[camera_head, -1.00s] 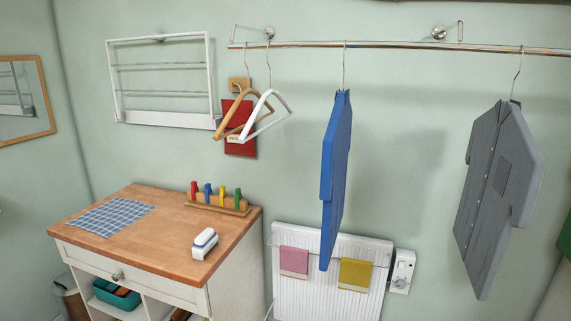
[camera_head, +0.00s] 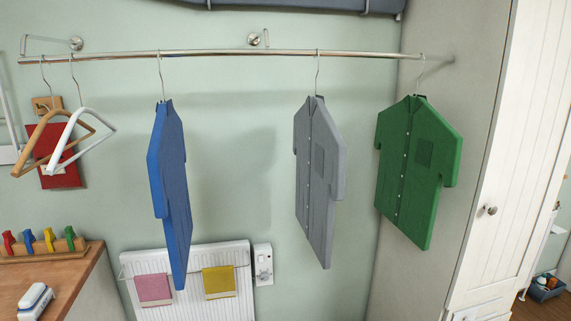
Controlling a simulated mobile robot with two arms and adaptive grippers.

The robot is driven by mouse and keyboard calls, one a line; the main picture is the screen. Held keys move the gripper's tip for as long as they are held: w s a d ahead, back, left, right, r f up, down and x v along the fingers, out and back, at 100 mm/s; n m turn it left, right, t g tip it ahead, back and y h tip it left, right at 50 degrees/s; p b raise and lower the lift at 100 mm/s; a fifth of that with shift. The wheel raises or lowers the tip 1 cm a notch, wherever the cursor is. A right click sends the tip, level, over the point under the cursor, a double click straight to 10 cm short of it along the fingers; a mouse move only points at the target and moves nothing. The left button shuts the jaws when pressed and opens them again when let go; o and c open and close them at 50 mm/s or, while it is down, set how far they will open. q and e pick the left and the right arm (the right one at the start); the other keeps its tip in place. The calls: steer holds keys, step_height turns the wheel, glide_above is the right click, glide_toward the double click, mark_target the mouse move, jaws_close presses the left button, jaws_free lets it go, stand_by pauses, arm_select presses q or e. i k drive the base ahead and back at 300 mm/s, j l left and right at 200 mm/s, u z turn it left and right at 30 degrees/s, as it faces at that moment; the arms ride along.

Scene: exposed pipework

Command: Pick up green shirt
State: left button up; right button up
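The green shirt (camera_head: 416,170) hangs on a hanger near the right end of the metal rail (camera_head: 240,53). It has a dark chest pocket and a row of light buttons down its front. Its full length shows, with nothing in front of it. A grey shirt (camera_head: 318,185) hangs to its left, apart from it, and a blue shirt (camera_head: 170,190) hangs further left, turned nearly edge-on. Neither of my grippers shows in the head view.
A white cabinet (camera_head: 500,150) with a round knob stands close on the right of the green shirt. A white radiator (camera_head: 190,275) with pink and yellow cloths is on the wall below. A wooden-topped counter (camera_head: 60,275) is at the lower left. Two empty hangers (camera_head: 62,140) hang at the rail's left.

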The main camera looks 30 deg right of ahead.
mark_target(420, 152)
steer(key=z, duration=1.75)
